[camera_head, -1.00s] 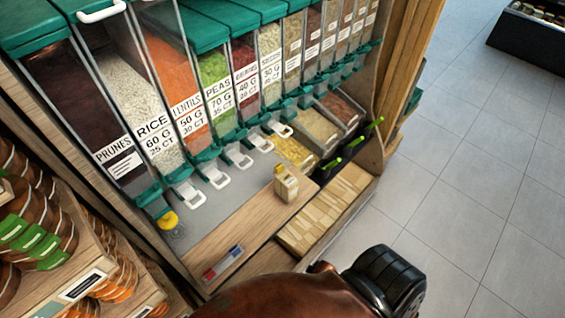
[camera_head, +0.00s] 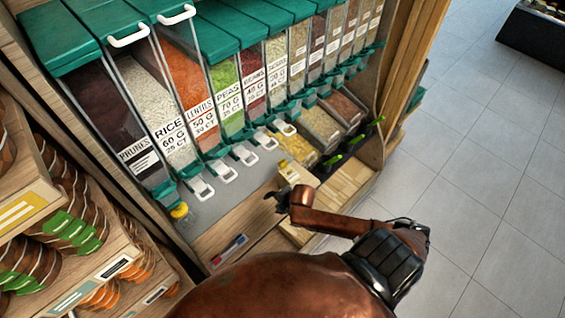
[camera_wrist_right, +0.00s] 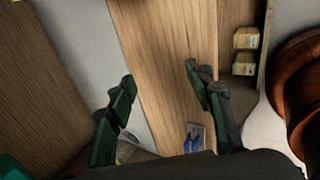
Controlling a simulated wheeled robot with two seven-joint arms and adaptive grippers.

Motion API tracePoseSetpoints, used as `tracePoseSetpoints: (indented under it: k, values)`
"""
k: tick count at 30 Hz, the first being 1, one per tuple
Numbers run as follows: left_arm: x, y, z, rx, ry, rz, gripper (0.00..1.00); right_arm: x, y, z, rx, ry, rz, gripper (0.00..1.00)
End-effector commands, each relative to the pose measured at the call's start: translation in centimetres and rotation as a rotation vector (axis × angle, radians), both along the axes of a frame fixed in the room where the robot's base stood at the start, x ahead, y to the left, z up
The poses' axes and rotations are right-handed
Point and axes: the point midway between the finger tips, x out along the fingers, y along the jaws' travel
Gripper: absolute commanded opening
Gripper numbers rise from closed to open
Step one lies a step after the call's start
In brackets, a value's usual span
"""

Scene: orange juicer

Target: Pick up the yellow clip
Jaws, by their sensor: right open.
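No clip is clearly recognisable. A small round yellow object (camera_head: 180,211) sits below the prunes dispenser in the head view; I cannot tell if it is the yellow clip. My right gripper (camera_head: 278,197) is over the wooden ledge, to the right of the yellow object and apart from it. In the right wrist view my right gripper (camera_wrist_right: 160,75) is open, with its two dark green fingers apart and bare wood between them. My left gripper is not in view.
Dispensers (camera_head: 190,90) with white handles line the back. A small holder with blue and red items (camera_head: 229,249) lies on the wooden ledge (camera_head: 225,232); its blue part shows in the wrist view (camera_wrist_right: 194,136). A pale carton (camera_head: 289,172) stands close beside my right gripper.

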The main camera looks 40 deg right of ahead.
Motion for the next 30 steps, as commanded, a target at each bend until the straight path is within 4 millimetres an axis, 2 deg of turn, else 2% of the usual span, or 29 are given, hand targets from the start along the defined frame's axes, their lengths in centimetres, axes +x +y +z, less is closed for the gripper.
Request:
tracePoseSetpoints:
  k: [1,3,9,15,18,22,30]
  values:
    - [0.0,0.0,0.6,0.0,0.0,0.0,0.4,1.4,-0.9,2.0,-0.082,-0.029,0.138,0.47]
    - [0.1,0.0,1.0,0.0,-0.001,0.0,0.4,2.7,-1.9,4.1,-0.197,-0.062,0.344,0.47]
    - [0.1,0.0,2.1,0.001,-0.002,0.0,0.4,5.0,-6.5,9.5,-0.505,-0.112,0.838,0.47]
    - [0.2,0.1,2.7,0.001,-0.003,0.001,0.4,5.8,-11.1,13.8,-0.713,-0.116,1.132,0.47]
    - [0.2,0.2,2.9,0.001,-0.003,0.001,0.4,5.9,-12.7,15.1,-0.774,-0.113,1.217,0.47]
    - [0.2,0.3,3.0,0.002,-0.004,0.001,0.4,6.1,-13.5,15.5,-0.807,-0.111,1.266,0.47]
    - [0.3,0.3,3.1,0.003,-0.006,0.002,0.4,7.4,-13.4,13.2,-0.808,-0.112,1.271,0.47]
